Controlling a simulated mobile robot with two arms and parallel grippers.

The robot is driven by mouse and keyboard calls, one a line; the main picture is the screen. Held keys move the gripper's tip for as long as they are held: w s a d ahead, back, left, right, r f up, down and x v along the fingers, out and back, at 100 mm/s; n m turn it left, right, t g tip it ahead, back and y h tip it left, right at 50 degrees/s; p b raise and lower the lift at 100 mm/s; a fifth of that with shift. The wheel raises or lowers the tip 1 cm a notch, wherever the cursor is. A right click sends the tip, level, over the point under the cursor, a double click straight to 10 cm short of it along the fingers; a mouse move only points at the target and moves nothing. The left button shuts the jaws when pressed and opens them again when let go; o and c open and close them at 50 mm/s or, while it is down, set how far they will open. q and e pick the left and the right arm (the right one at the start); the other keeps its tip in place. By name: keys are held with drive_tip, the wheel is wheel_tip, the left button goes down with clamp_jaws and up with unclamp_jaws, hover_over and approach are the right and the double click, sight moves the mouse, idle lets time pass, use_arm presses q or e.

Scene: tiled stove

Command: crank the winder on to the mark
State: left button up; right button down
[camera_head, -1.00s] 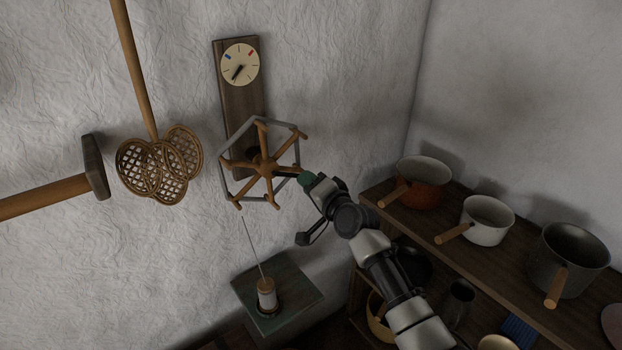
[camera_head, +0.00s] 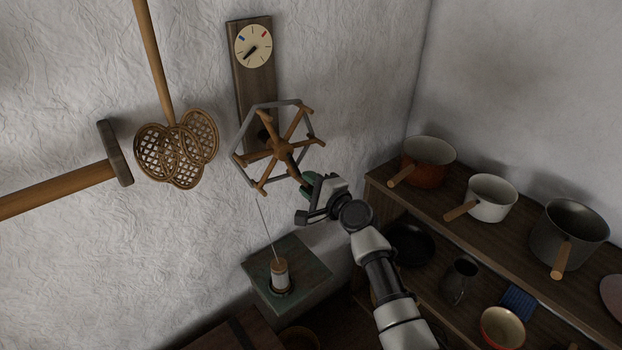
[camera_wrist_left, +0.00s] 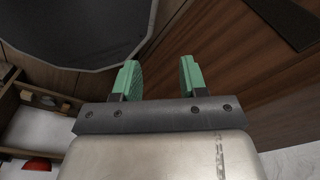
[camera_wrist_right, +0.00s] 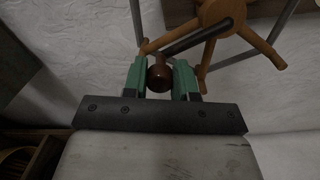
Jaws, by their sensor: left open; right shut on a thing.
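The wooden winder (camera_head: 279,148) is a spoked wheel with grey yarn around its arms, mounted on a board on the wall. My right gripper (camera_head: 309,183) is at the winder's lower right. In the right wrist view its green fingers are shut on the brown crank knob (camera_wrist_right: 160,76), whose dark crank arm runs up to the hub. Above the winder is a round cream dial (camera_head: 253,46) with a blue mark, a red mark and a dark hand pointing lower left. A thread rises from a spool (camera_head: 280,274) toward the winder. My left gripper (camera_wrist_left: 157,80) is open and empty.
The spool stands on a green-topped block (camera_head: 310,275). A shelf (camera_head: 480,225) with pots is at right. A carpet beater (camera_head: 176,150) and a mallet (camera_head: 115,155) hang left. In the left wrist view a dark round surface (camera_wrist_left: 80,30) is beyond the open fingers.

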drive_tip(key=shift+s+a, duration=0.1)
drive_tip(key=shift+a, duration=0.05)
idle(0.4)
drive_tip(key=c, duration=0.9)
unclamp_jaws()
drive_tip(key=v, duration=1.1)
drive_tip(key=shift+f, duration=0.15)
